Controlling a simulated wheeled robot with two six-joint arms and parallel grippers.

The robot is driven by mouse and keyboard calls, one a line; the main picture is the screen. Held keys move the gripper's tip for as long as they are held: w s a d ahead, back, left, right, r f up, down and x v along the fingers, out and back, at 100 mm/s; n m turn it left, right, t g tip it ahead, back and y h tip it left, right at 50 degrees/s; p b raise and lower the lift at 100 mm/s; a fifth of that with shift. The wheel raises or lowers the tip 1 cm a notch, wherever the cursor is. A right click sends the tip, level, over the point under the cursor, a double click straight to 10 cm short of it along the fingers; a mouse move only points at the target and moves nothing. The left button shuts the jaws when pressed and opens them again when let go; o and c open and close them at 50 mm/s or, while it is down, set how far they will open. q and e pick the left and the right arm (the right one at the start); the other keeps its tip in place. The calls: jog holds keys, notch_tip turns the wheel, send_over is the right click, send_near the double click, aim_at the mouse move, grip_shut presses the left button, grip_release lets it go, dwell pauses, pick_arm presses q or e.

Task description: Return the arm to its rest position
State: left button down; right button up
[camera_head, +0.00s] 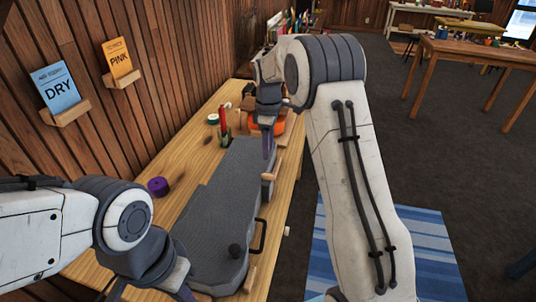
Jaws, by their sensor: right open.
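My right arm rises from the bottom right and bends over at the top middle. Its open gripper (269,148) points down over the far part of the workbench, by the far end of a grey ukulele-shaped case (215,205). I see nothing held in it; whether it touches the case I cannot tell. My left arm comes in from the left edge. Its gripper (150,288) is low at the bottom edge, left of the case's near end, with its fingertips cut off by the frame.
The wooden workbench (190,165) runs along the panelled wall. On it are a purple roll (158,187), a red bottle (223,120) and an orange item (277,126). A blue striped rug (425,240) lies right.

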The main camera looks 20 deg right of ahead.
dwell(0.4)
jog(key=s+a+r+m, duration=0.1)
jog(key=s+a+r, duration=0.2)
jog(key=s+a, duration=0.45)
jog(key=s+a+r+m, duration=0.1)
jog(key=s+a+r, duration=0.2)
jog(key=s+a, duration=0.45)
jog(key=s+a+f+m, duration=0.1)
jog(key=s, duration=1)
jog(key=s+a+f+m+y, duration=0.1)
jog(key=s+a, duration=0.1)
jog(key=s, duration=0.8)
jog(key=shift+s, duration=0.35)
